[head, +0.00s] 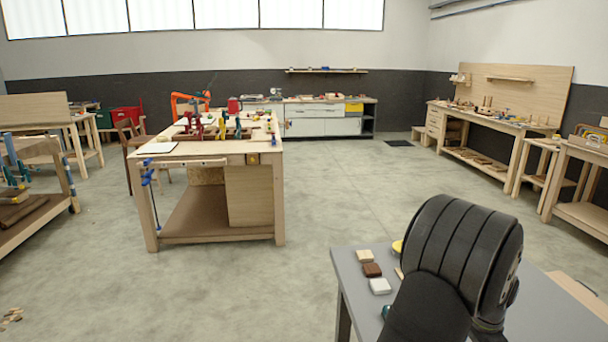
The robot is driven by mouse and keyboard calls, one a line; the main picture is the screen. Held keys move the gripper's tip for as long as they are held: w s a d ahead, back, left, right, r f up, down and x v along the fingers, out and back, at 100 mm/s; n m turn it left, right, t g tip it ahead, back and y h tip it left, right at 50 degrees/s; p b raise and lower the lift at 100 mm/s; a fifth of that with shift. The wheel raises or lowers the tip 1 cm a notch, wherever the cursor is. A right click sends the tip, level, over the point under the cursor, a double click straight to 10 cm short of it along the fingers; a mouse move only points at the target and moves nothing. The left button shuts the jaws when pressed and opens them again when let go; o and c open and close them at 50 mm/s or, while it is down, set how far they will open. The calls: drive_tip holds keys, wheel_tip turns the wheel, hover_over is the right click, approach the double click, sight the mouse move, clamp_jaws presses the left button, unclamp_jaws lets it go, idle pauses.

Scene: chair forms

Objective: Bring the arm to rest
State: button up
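A thick black ribbed part of my arm (458,250) rises in the right foreground of the head view. It stands in front of a grey table (560,312) and hides much of its top. My gripper is not in view; its fingers do not show, so what it holds cannot be seen.
On the grey table's left side lie a tan block (364,256), a brown block (372,270), a white block (381,287) and a partly hidden yellow piece (398,247). A wooden workbench (254,205) stands farther back. The concrete floor (355,195) between is clear.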

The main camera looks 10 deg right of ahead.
drive_tip(key=shift+f, duration=1.7)
drive_tip(key=shift+r, duration=0.1)
wheel_tip(320, 180, up, 17)
wheel_tip(320, 180, down, 17)
drive_tip(key=shift+f, duration=0.15)
drive_tip(key=n, duration=0.4)
drive_tip(key=shift+w+n, duration=0.1)
drive_tip(key=shift+n, duration=0.2)
drive_tip(key=n, duration=0.5)
drive_tip(key=shift+w+a+n, duration=0.1)
drive_tip(key=shift+n, duration=0.2)
drive_tip(key=n, duration=0.6)
drive_tip(key=shift+a+n, duration=0.15)
drive_tip(key=shift+n, duration=0.25)
